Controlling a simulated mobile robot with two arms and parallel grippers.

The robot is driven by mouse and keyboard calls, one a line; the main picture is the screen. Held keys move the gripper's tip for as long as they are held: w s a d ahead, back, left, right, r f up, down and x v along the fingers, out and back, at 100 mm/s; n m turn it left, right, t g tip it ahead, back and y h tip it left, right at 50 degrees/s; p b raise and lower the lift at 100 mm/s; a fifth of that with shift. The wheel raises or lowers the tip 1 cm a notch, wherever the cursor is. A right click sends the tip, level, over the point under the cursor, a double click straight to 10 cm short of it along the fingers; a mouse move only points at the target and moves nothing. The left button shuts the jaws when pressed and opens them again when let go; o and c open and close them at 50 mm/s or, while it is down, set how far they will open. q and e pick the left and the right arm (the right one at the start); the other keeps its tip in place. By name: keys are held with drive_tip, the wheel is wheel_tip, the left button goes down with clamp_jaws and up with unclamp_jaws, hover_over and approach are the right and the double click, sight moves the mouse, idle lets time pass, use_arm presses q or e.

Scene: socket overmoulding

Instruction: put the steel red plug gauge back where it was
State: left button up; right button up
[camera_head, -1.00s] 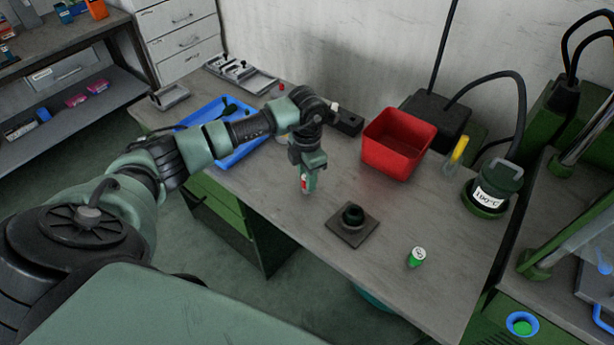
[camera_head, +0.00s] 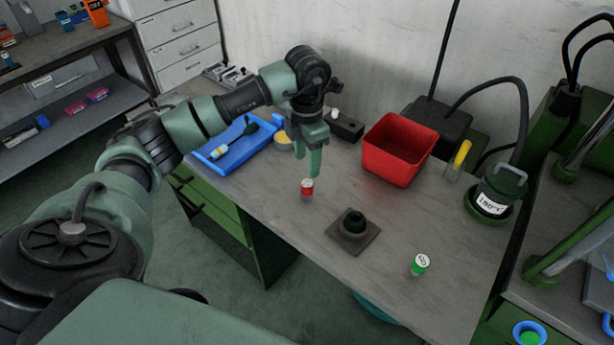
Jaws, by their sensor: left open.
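The red plug gauge (camera_head: 307,188), a small red cylinder with a pale top, stands upright on the grey bench, left of the square plate. My left gripper (camera_head: 309,163) is open and empty just above and behind it, fingers pointing down. The gauge appears apart from the fingers. A similar green plug gauge (camera_head: 419,265) with a pale, marked top stands near the front right of the bench. My right gripper is not in view.
A dark square plate with a round ring (camera_head: 353,232) sits between the two gauges. A red bin (camera_head: 398,150), a blue tray (camera_head: 228,158) and a green heating pot (camera_head: 494,195) stand around. The bench (camera_head: 300,225) is clear near its front edge.

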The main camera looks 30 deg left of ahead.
use_arm(q)
drive_tip(key=shift+r, duration=1.5)
